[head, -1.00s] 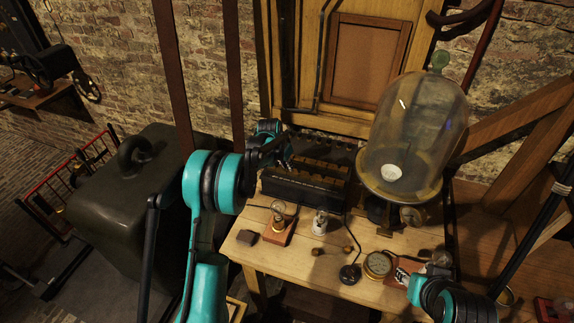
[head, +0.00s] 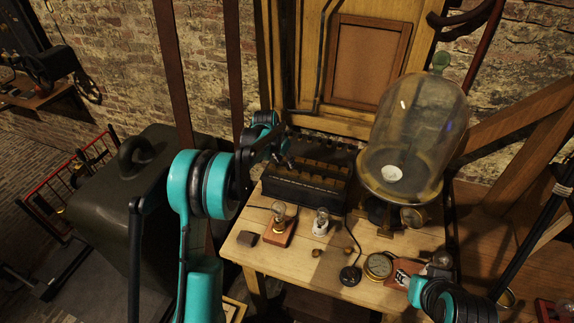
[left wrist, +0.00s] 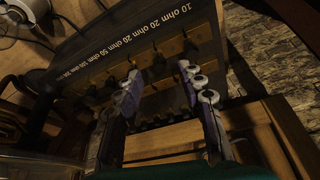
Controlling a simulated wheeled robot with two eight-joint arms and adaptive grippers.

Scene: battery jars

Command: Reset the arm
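My left gripper (head: 284,158) is at the back left of the wooden table, beside the upper left end of a long black box with a row of slots (head: 308,188). In the left wrist view the gripper's two fingers (left wrist: 163,88) stand apart with nothing held between them. Beyond them is the box's face, with "ohm" labels and a row of dark knobs.
The table (head: 290,258) carries two small bulbs on bases (head: 280,226) (head: 321,222), a round gauge (head: 379,266) and a black round knob (head: 350,275). A large glass bell jar (head: 415,130) stands at the back right. A dark green case (head: 125,200) stands left of the table.

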